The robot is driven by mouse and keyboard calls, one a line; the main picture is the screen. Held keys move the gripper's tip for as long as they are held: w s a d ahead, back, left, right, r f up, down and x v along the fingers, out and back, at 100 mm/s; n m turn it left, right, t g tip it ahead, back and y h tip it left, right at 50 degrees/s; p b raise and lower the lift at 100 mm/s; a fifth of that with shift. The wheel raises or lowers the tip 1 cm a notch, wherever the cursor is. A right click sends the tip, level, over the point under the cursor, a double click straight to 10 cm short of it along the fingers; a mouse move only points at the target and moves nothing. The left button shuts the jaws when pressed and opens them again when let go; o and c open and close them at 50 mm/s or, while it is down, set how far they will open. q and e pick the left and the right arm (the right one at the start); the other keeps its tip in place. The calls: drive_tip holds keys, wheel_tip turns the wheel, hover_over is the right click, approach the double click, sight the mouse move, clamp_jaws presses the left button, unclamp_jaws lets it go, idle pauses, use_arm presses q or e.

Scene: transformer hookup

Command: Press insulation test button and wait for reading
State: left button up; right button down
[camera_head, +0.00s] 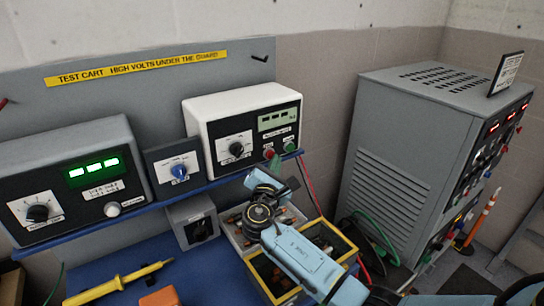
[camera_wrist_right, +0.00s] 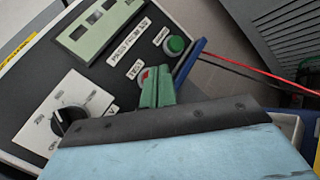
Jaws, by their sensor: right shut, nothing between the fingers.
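The insulation tester (camera_head: 213,112) is a white box with a black front on the blue shelf. Its pale green display (camera_head: 277,119) shows dark marks too small to read; the display (camera_wrist_right: 97,27) also shows in the right wrist view. A red button (camera_wrist_right: 146,75) sits by a TEST label, with a green button (camera_wrist_right: 176,44) to its upper right. My right gripper (camera_wrist_right: 160,76) is shut and empty, its green fingertips at the red button and partly hiding it. I cannot tell whether the button is pressed in. My left gripper is not in view.
A yellow-edged bin (camera_head: 257,283) lies under my right arm. A large grey cabinet (camera_head: 400,150) stands at right. A red cable (camera_wrist_right: 250,65) runs beside the tester.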

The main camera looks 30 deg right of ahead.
drive_tip(key=shift+w, duration=0.35)
idle(0.3)
drive_tip(key=shift+s, duration=0.2)
drive_tip(key=shift+s+p, duration=0.35)
drive_tip(key=shift+s, duration=0.35)
drive_tip(key=s+p, duration=0.3)
drive_tip(key=s, duration=0.3)
drive_tip(key=shift+d, duration=0.3)
idle(0.6)
